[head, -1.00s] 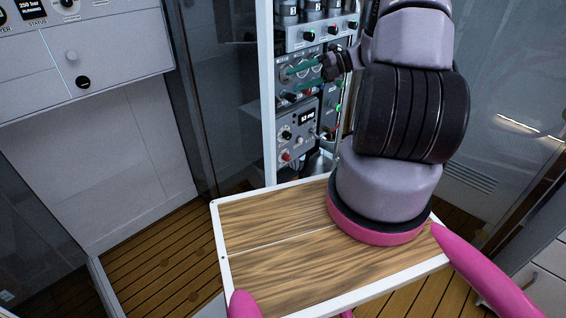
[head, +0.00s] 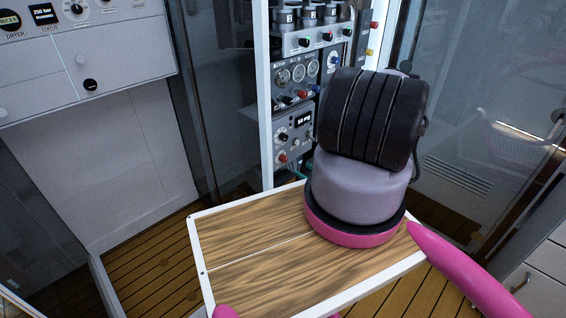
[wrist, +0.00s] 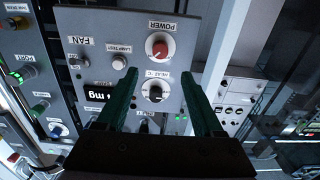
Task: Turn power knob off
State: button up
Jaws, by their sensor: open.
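The power knob (wrist: 159,46) is a red knob with a light cap on a grey panel (wrist: 190,30), under an upside-down POWER label in the wrist view. In the head view the red knob (head: 282,157) sits low on the panel with the display. My gripper (wrist: 160,76) is open and empty, with two dark green fingers pointing at this panel. The red knob shows just beyond the fingertips, roughly centred between them. A black knob (wrist: 154,91) shows between the fingers. I cannot tell the gap to the panel. In the head view my arm hides most of the gripper.
A FAN switch (wrist: 78,61), a lamp test button (wrist: 119,62) and a display (wrist: 97,94) are on the same panel. A neighbouring panel with coloured knobs (wrist: 40,108) is at the left. The white cabinet frame (head: 265,100) stands left of the panels.

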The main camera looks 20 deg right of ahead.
aim_at(286, 159)
jog(key=x, duration=1)
jog(key=shift+w+a+f, duration=0.15)
jog(key=shift+w, duration=0.2)
grip_shut()
